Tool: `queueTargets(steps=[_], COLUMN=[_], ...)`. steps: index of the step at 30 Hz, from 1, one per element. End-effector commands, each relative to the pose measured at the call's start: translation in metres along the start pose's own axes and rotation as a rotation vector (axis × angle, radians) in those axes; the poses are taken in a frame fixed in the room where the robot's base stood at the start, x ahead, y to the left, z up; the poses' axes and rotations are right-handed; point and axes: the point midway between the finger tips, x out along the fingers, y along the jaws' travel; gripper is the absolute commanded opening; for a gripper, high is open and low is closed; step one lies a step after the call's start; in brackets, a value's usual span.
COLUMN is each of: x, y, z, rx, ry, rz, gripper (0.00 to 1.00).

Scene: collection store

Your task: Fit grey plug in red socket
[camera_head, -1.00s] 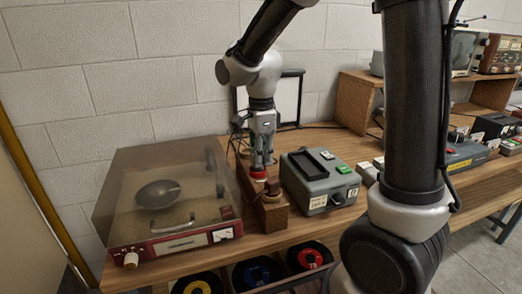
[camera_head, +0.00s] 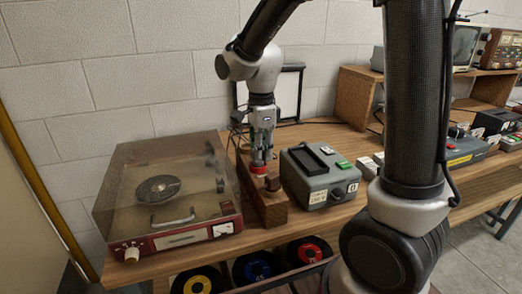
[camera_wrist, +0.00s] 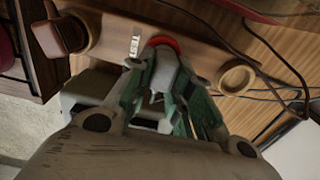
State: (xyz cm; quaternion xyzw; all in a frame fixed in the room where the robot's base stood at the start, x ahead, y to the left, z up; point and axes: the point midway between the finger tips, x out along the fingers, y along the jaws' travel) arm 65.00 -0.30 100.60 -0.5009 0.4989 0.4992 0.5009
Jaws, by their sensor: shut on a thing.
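The red socket (camera_head: 259,170) is on a long wooden block (camera_head: 266,203) on the bench; its red ring (camera_wrist: 164,42) also shows in the wrist view. My gripper (camera_head: 262,156) points down directly over the red socket. In the wrist view its green-padded fingers (camera_wrist: 168,105) are shut on the grey plug (camera_wrist: 166,70). The plug's far end lies at the red ring, and the ring shows around its far side. The fingers hide the near side, so I cannot tell how deep the plug sits.
On the same block are an empty wooden ring socket (camera_wrist: 237,77) and a dark brown plug (camera_wrist: 62,36). A tag reading TEST (camera_wrist: 135,43) is beside the red ring. A record player (camera_head: 170,195) stands left, a grey box (camera_head: 320,177) close right. Dark cables (camera_wrist: 262,80) lie behind.

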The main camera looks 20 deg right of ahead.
Motion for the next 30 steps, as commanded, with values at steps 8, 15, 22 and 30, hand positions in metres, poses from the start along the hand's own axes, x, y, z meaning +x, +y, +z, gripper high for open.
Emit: queueTargets(steps=[8,15,22,30], x=[0.002,0.007,0.012,0.012], y=[0.0,0.0,0.0,0.0], z=[0.0,0.0,0.0,0.0], rx=[0.0,0.0,0.0,0.0], ry=[0.0,0.0,0.001,0.0], rz=[0.0,0.0,0.001,0.0], gripper=[0.0,0.0,0.0,0.3])
